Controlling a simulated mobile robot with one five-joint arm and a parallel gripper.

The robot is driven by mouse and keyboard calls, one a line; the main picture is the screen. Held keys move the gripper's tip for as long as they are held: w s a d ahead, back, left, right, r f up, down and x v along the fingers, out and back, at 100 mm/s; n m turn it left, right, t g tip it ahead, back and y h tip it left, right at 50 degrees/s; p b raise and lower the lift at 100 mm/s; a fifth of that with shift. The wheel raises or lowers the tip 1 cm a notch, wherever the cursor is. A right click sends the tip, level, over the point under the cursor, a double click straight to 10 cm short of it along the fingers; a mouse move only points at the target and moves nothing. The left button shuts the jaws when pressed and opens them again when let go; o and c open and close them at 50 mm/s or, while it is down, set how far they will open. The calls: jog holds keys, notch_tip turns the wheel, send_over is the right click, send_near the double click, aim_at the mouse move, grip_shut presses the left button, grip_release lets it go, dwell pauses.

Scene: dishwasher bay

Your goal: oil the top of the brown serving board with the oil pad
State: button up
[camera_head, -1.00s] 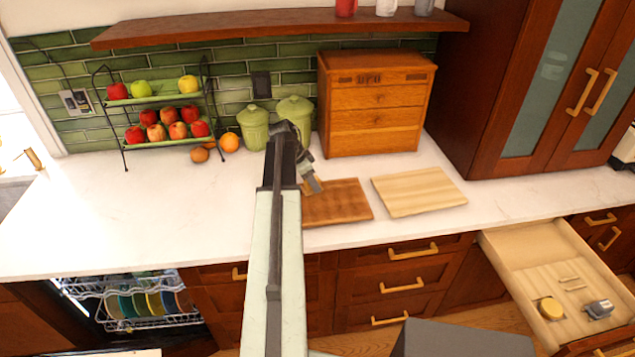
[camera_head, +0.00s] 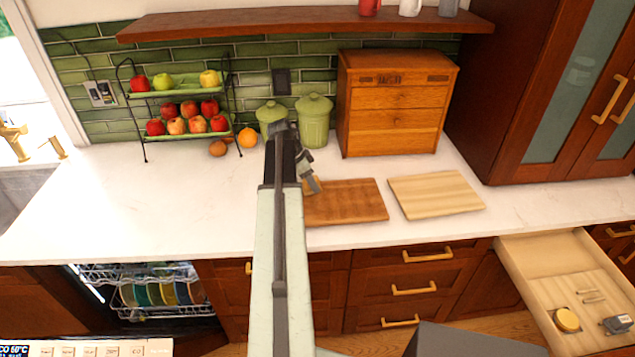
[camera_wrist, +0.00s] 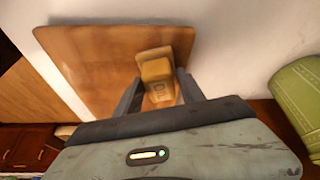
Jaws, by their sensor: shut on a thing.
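The brown serving board (camera_head: 352,203) lies flat on the counter in the head view, its left end partly hidden by my arm. It also fills much of the wrist view (camera_wrist: 85,60). My gripper (camera_head: 313,185) is over the board's left end. The pad shows over the board's surface, near one edge. I cannot tell whether it touches the wood.
A pale board (camera_head: 437,194) lies just right of the brown one. Green canisters (camera_head: 314,125) and a wooden drawer box (camera_head: 393,105) stand behind. An open drawer (camera_head: 560,262) juts out at right, and the dishwasher rack (camera_head: 150,297) is at lower left. Counter is clear at left.

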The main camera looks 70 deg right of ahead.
aim_at(303, 187)
jog(key=shift+w+a, duration=0.25)
jog(key=shift+w, duration=0.4)
jog(key=shift+w+a, duration=0.3)
jog(key=shift+w, duration=0.3)
jog(key=shift+w+a, duration=0.25)
jog(key=shift+w, duration=0.4)
notch_tip(303, 187, up, 6)
jog(key=p, duration=0.6)
notch_tip(303, 187, up, 3)
jog(key=p, duration=0.3)
jog(key=shift+f, duration=0.1)
jog(key=shift+s+f, duration=0.1)
